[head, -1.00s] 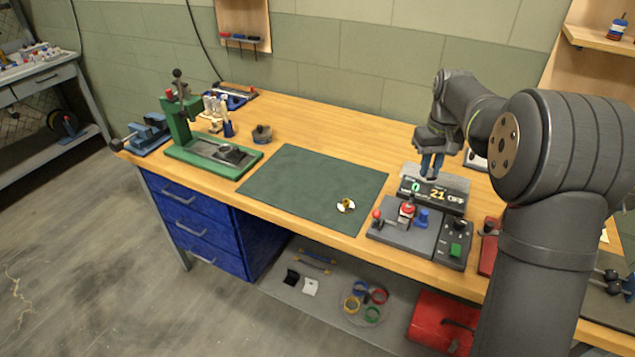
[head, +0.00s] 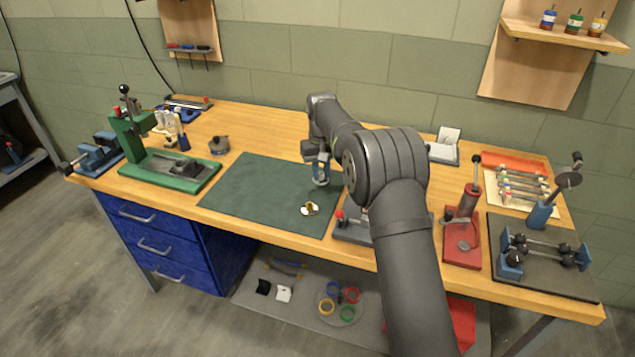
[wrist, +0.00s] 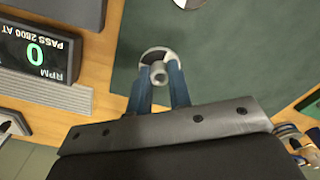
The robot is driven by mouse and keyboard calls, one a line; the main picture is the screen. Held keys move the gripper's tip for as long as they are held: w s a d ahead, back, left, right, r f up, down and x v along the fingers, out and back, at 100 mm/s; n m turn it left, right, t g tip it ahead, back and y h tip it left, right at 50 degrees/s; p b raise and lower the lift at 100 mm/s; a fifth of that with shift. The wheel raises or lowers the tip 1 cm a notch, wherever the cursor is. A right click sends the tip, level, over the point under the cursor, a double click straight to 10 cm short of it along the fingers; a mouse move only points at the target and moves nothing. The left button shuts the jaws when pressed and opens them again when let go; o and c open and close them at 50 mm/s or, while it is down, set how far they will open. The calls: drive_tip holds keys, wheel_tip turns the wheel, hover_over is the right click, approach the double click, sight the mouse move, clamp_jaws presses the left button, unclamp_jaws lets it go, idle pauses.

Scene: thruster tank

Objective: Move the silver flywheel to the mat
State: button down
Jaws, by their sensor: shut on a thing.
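My gripper (head: 320,178) is over the right part of the dark green mat (head: 250,190). In the wrist view my gripper (wrist: 158,78) is shut on the silver flywheel, with its blue fingers on either side of the grey hub. The silver flywheel (wrist: 158,66) is a pale disc with a round hub. Its gap above the mat is hard to judge. The mat also fills the upper middle of the wrist view (wrist: 230,60). In the head view the held flywheel is small and partly hidden by the fingers.
A white disc with a gold hub (head: 310,209) lies on the mat near its front right. A grey control box (head: 352,228) stands right of the mat, partly behind my arm. A green press (head: 165,165) stands to the left. The mat's left side is clear.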

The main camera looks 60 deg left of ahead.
sight(319, 182)
drive_tip(key=shift+s+a+f, duration=0.25)
drive_tip(key=shift+s+f, duration=0.05)
drive_tip(key=shift+f, duration=1.9)
drive_tip(key=shift+f, duration=0.1)
drive_tip(key=c, duration=1.3)
unclamp_jaws()
wheel_tip(319, 182, up, 12)
drive_tip(key=shift+d+r, duration=0.1)
drive_tip(key=shift+f, duration=4.25)
